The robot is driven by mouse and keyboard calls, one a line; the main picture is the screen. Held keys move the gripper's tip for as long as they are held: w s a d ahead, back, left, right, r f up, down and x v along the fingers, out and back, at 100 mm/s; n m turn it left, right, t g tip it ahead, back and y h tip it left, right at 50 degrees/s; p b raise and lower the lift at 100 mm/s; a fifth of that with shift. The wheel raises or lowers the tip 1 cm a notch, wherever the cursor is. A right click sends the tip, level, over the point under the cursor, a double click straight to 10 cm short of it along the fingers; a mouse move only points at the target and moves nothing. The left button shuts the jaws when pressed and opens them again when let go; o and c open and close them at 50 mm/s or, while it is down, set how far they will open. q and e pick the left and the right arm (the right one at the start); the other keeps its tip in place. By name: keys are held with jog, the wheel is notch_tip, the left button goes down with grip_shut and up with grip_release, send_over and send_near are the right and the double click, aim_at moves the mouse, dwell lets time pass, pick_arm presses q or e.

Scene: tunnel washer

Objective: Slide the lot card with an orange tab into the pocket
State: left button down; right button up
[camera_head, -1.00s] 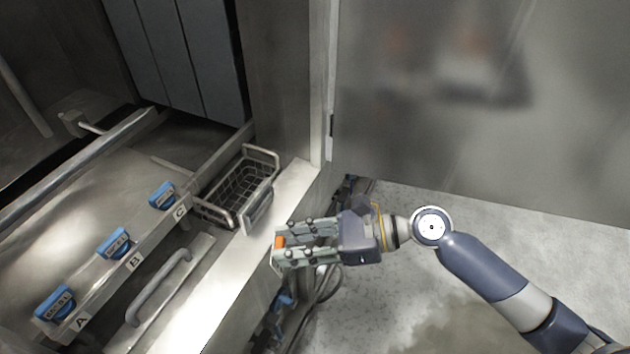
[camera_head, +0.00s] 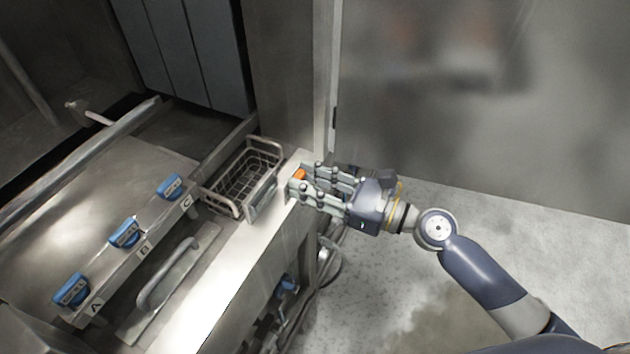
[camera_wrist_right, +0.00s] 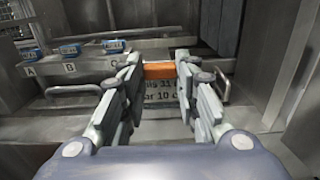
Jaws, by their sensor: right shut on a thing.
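The lot card shows its orange tab (camera_head: 300,174) between the fingertips of my right gripper (camera_head: 298,182). In the right wrist view, the orange tab (camera_wrist_right: 159,71) sits between both fingers (camera_wrist_right: 160,74), with the card's pale printed face (camera_wrist_right: 165,104) below it. My right gripper is shut on the card, beside the right end of the wire basket and over the pale ledge. Part of the card is hidden by the fingers. I cannot clearly make out the pocket; a flat metal plate (camera_head: 264,199) is on the basket's near side. My left gripper is not in view.
Several blue-topped pieces (camera_head: 125,232) stand in a row labelled A, B, C to the left. A bar handle (camera_head: 165,275) is in front of them. A metal wall post (camera_head: 322,100) rises behind my gripper.

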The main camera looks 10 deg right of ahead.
jog(key=shift+f+x, duration=0.2)
jog(key=shift+x, duration=0.6)
jog(key=shift+f+x, duration=0.15)
jog(key=shift+x, duration=0.6)
jog(key=w+a+f+b, duration=0.2)
jog(key=f, duration=0.1)
jog(key=w+a+f+b, duration=0.1)
jog(key=a, duration=0.1)
jog(key=shift+a+f, duration=0.1)
jog(key=shift+f, duration=0.2)
dwell(0.7)
